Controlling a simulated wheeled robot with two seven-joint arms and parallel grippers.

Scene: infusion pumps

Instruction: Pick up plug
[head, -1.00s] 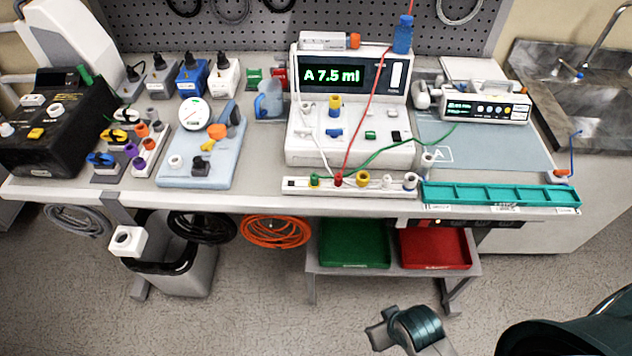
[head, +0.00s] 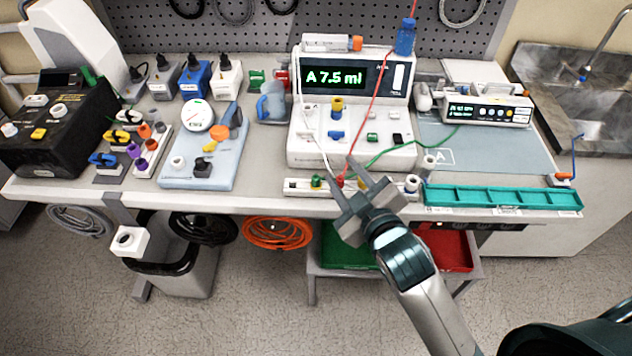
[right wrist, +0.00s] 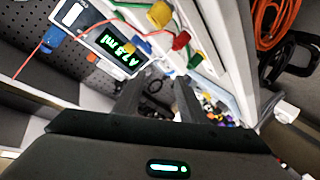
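A white strip (head: 297,185) along the front edge of the bench holds a row of plugs. The green plug (head: 316,181) and the red plug (head: 339,180) show left of my right gripper (head: 372,180), and a white plug (head: 412,183) shows right of it. The gripper hides the middle of the strip in the head view. In the right wrist view, a yellow plug (right wrist: 160,14), the red plug (right wrist: 181,41) and the green plug (right wrist: 195,60) show beyond the fingers (right wrist: 158,95). My right gripper is open, with nothing between its fingers. My left gripper is out of view.
The white pump (head: 350,150) reading "A 7.5 ml" stands behind the strip. Red and green leads (head: 375,85) run across its front. A teal tray (head: 500,197) lies to the right. Green (head: 340,255) and red (head: 455,250) bins sit on a lower shelf.

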